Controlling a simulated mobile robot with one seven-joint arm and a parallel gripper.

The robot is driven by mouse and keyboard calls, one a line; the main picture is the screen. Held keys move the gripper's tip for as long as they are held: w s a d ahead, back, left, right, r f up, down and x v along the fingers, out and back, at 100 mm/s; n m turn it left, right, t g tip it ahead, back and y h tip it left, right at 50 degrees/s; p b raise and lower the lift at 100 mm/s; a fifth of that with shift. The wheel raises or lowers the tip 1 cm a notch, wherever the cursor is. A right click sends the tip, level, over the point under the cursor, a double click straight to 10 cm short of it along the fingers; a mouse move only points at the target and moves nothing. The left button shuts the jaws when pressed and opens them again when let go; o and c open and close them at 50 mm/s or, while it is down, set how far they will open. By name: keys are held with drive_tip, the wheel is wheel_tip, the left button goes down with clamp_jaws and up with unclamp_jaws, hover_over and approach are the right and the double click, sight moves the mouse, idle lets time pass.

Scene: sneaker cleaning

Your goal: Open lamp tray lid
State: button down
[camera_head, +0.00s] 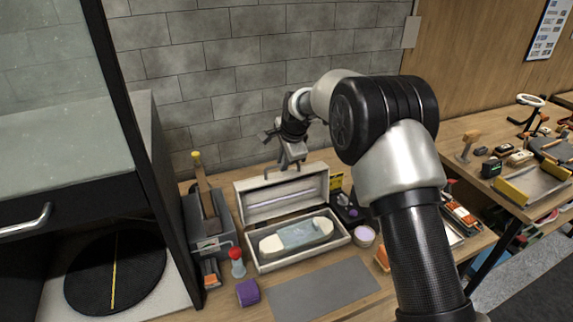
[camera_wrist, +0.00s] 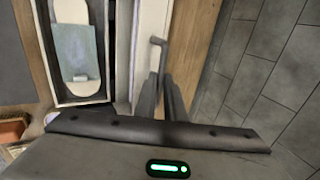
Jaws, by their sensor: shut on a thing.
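The lamp tray (camera_head: 341,241) is a long pale box on the wooden bench in the head view, and its inside faces up. A light, rounded piece with a blue-grey middle (camera_head: 297,235) lies in it; the tray also shows in the wrist view (camera_wrist: 108,60). The lid (camera_head: 243,202) stands raised along the tray's back edge, with a long light strip on its inner face. My gripper (camera_head: 291,164) is at the lid's upper edge. In the wrist view its fingers (camera_wrist: 165,95) are closed around the lid's handle (camera_wrist: 157,42); the exact contact is partly hidden.
A grey caddy with a wooden-handled tool (camera_head: 205,188), a red-topped bottle (camera_head: 236,262) and a purple block (camera_head: 247,292) stand left of the tray. A small cup (camera_head: 364,236) is at its right. A grey mat (camera_head: 322,290) lies in front. The block wall (camera_head: 220,85) is close behind.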

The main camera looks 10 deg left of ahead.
drive_tip(key=shift+w+a+r, duration=0.2)
drive_tip(key=shift+w, duration=0.2)
drive_tip(key=shift+r, duration=0.1)
drive_tip(key=c, duration=2.2)
unclamp_jaws()
drive_tip(key=o, duration=0.3)
drive_tip(key=shift+w+a+f, duration=0.15)
drive_tip(key=shift+w+f, duration=0.05)
drive_tip(key=shift+o, duration=0.2)
drive_tip(key=shift+s, duration=0.15)
drive_tip(key=b+v, duration=0.1)
drive_tip(key=v, duration=1.6)
drive_tip(key=shift+r, duration=0.2)
